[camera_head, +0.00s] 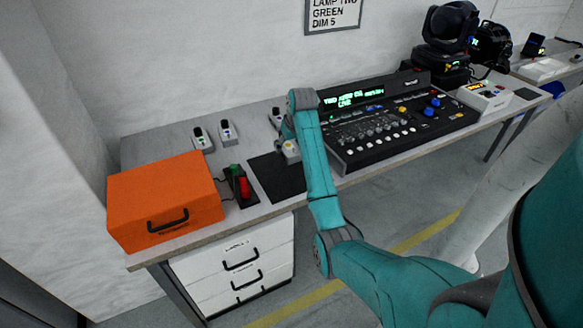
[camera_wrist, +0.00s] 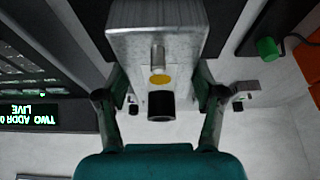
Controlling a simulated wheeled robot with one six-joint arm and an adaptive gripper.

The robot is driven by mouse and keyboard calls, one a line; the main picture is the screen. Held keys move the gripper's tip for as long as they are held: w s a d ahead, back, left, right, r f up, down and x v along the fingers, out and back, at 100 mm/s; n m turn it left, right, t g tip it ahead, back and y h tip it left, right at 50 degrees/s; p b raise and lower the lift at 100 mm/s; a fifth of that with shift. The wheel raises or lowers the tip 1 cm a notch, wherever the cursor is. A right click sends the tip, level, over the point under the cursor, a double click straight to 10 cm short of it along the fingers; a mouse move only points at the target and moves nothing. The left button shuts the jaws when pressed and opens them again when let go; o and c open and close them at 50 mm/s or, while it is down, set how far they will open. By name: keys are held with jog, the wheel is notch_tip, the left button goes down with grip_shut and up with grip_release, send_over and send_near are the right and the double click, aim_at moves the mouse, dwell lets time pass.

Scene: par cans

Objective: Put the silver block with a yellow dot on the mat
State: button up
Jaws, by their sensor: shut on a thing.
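The silver block with a yellow dot (camera_wrist: 155,46) is between the two fingers of my gripper (camera_wrist: 160,88) in the wrist view. Its yellow dot and a short dark cylinder on it face the camera. In the head view my gripper (camera_head: 284,143) is at the end of the teal arm, with the block (camera_head: 291,149) at the far right part of the black mat (camera_head: 272,180). The mat lies flat on the grey table, partly hidden by my arm. I cannot tell whether the block touches the mat or hangs above it.
A switch box with red and green parts (camera_head: 241,187) and an orange case (camera_head: 165,202) are left. The lighting console (camera_head: 385,120) is right.

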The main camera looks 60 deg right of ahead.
aim_at(295, 153)
notch_tip(295, 153, down, 8)
jog(key=shift+r, duration=0.2)
jog(key=shift+f, duration=0.15)
jog(key=o, duration=1.7)
jog(key=v, duration=1.2)
jog(key=shift+w, duration=0.1)
